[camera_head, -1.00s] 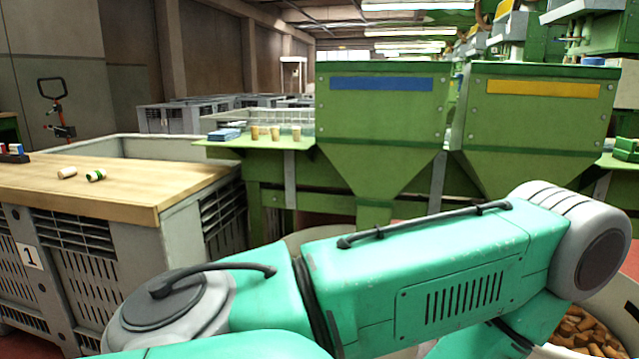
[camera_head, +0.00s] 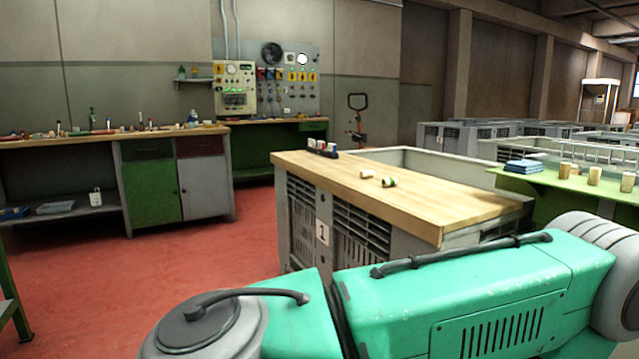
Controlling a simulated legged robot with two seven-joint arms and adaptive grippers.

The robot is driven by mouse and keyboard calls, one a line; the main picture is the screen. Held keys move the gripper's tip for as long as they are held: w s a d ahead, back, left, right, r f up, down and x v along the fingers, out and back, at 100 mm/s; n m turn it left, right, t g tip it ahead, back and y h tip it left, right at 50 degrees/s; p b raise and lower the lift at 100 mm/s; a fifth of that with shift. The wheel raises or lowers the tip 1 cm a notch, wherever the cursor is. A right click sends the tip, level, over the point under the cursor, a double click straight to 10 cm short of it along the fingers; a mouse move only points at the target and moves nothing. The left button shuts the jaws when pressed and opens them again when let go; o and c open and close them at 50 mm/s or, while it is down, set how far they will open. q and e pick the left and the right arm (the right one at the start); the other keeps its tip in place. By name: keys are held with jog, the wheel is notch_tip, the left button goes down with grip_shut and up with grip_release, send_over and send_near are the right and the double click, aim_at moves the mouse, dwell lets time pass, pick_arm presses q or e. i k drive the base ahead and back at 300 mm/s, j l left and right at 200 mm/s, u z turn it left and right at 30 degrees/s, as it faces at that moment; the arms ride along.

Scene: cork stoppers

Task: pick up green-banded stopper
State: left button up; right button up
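The green-banded stopper (camera_head: 389,182) is a small cork lying on its side with a green band. It lies on the wooden top (camera_head: 440,205) of the crate marked 1, in the middle of the view. A plain pale stopper (camera_head: 366,174) lies just behind it to the left, apart from it. A teal arm of mine crosses the lower right, in front of the crate. Neither of my grippers shows.
A small dark rack (camera_head: 322,149) with coloured items stands at the crate top's far left corner. A green ledge (camera_head: 560,183) at right holds several upright corks and a blue stack (camera_head: 524,166). Red floor (camera_head: 190,275) is open to the left. A workbench (camera_head: 110,136) runs along the back wall.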

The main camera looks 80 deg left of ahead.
aim_at(391, 182)
jog(key=u, duration=2.15)
